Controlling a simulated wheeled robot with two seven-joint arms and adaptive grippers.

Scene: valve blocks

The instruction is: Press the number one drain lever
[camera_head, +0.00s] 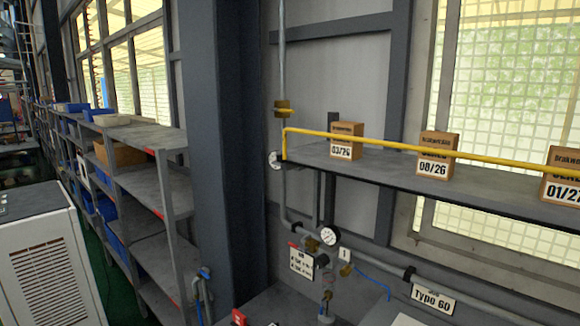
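A small white tag marked 1 (345,254) sits on the pipework at the lower middle, right of a round pressure gauge (328,236). A small brass-yellow part (346,270) is just under the tag; it may be a lever, but it is too small to tell. A brass fitting (327,297) is on the vertical pipe below the gauge. Another brass fitting (283,108) is higher on the upright pipe. Neither of my grippers shows in the head view.
A grey shelf (390,176) with a yellow rail (385,145) and labelled boxes (435,155) juts out above the pipework. A dark column (215,150) stands left of it. A storage rack (150,190) and white cabinet (45,260) are at the left. A blue hose (372,277) hangs nearby.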

